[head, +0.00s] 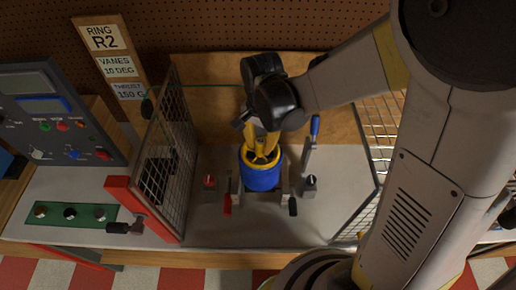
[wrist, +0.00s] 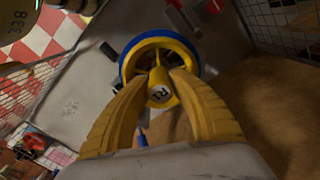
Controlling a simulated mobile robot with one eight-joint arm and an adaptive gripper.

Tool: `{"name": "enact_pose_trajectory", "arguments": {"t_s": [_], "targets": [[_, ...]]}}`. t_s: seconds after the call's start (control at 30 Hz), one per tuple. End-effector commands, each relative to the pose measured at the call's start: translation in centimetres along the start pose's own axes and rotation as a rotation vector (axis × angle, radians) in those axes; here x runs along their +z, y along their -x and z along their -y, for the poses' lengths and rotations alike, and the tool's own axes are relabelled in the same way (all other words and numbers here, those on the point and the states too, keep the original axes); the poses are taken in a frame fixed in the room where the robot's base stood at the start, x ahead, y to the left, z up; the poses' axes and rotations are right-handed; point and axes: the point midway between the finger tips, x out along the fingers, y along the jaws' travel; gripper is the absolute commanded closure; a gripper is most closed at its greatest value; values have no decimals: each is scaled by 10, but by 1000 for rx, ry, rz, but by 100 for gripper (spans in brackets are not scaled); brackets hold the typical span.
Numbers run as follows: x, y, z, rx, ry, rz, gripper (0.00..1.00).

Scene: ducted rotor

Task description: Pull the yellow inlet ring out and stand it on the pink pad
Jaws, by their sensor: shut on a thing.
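The yellow inlet ring (head: 247,157) sits at the top of the blue duct (head: 262,180), which stands upright in a fixture inside the mesh enclosure. In the wrist view the yellow ring (wrist: 133,60) shows inside the rim of the blue duct (wrist: 122,66), with a yellow hub marked R1 (wrist: 161,94). My gripper (head: 261,150) reaches down from above, its yellow fingers shut on the ring's central part; the wrist view shows the fingertips (wrist: 160,72) close together there. The exact contact is partly hidden by the fingers. I cannot make out a pink pad.
Mesh walls (head: 165,165) stand on both sides of the duct. Levers, one with a blue handle (head: 315,128), surround the fixture. A grey control panel (head: 55,115) and a green button strip (head: 70,213) are at left. A sign reading RING R2 (head: 102,37) stands behind.

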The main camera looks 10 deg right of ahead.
Motion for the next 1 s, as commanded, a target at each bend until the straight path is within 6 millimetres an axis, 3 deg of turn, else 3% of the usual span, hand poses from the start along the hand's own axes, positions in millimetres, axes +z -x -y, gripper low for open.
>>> {"name": "enact_pose_trajectory", "arguments": {"t_s": [1.0], "targets": [[0,12,0,0,0,0,100]]}}
